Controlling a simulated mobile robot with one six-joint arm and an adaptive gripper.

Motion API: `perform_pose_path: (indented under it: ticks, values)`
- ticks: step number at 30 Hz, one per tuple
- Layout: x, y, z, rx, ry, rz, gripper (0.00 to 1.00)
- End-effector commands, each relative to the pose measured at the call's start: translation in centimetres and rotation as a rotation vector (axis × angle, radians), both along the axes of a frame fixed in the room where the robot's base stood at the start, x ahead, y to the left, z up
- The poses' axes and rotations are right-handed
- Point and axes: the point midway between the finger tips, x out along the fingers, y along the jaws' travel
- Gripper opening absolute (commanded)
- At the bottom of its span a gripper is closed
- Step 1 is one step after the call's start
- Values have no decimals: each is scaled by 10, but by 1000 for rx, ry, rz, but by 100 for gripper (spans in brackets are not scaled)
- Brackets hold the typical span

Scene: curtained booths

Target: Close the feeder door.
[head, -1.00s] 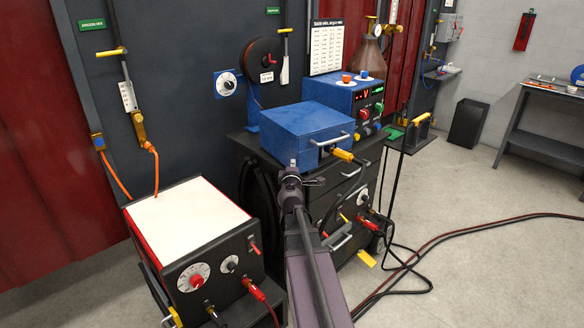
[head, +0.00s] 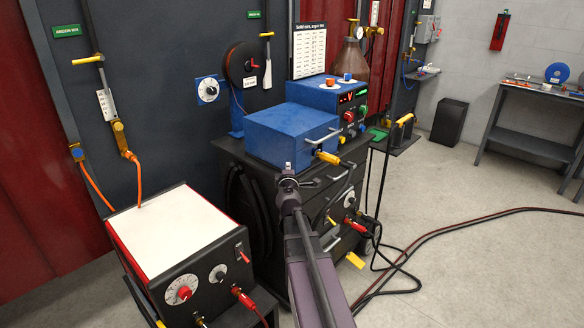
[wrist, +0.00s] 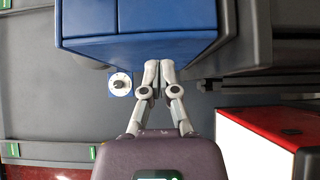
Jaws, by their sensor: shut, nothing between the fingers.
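The blue feeder box (head: 285,128) sits on a dark cart, with a pale bar handle (head: 322,136) on its front. In the head view I see no clear gap at its door, and I cannot tell how far the door stands open. My gripper (head: 288,168) is in front of the box's lower near side. In the wrist view the feeder's blue faces (wrist: 140,20) fill the top, and my gripper (wrist: 158,66) has its fingertips together at the blue lower edge. They hold nothing. I cannot tell whether they touch it.
A blue power unit (head: 335,97) with cups on top stands behind the feeder. A red and white welder (head: 175,228) is at the left. Cables (head: 420,245) lie on the floor at the right, with open floor around them. A bench (head: 535,110) stands far right.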

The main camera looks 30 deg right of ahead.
Motion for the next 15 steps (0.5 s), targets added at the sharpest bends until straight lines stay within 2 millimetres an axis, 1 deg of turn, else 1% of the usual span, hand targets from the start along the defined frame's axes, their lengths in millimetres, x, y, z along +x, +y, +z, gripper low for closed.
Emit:
perform_pose_path:
  ticks: [1,7,15]
  values:
    - [-3,6,0,0,0,0,0]
    - [-8,21,0,-1,1,-4,0]
    - [-33,3,0,-1,1,-9,0]
